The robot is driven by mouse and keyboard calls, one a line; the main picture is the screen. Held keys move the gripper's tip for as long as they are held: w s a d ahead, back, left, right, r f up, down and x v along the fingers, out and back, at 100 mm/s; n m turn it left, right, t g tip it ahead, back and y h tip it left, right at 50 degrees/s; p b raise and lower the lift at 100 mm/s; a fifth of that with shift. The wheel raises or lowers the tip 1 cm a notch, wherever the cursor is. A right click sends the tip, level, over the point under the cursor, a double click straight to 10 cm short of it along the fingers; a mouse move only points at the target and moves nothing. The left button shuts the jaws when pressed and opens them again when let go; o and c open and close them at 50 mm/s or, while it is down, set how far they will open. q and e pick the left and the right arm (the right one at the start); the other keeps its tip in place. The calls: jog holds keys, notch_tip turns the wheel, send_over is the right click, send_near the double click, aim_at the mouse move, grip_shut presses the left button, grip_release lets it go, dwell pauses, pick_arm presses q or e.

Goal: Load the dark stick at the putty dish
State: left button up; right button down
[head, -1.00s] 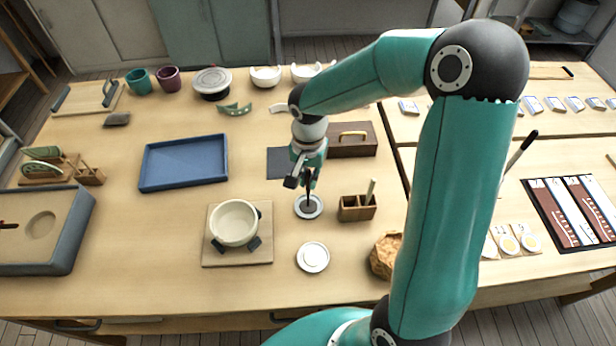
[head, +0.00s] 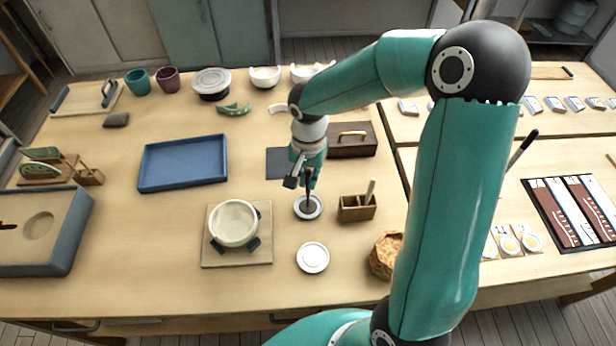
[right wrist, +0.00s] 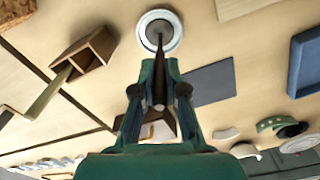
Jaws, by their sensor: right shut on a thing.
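My right gripper (head: 309,181) is shut on the dark stick (head: 308,201) and holds it tip down over a small round dish. The dish (head: 301,214) is white-rimmed with a grey middle. In the right wrist view the dark stick (right wrist: 159,50) runs from between the fingers (right wrist: 160,82) to the middle of the dish (right wrist: 149,17). The tip appears to be at the grey content; I cannot tell whether it touches. My left gripper is not in view.
A wooden holder (head: 349,212) with a pale stick stands just right of the dish. A white saucer (head: 312,258) lies in front. A cream bowl (head: 233,222) sits on a wooden board (head: 222,258) to the left. A blue tray (head: 184,163) lies farther left.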

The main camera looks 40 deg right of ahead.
jog(key=shift+r+p, duration=2.25)
jog(key=shift+r, duration=1.25)
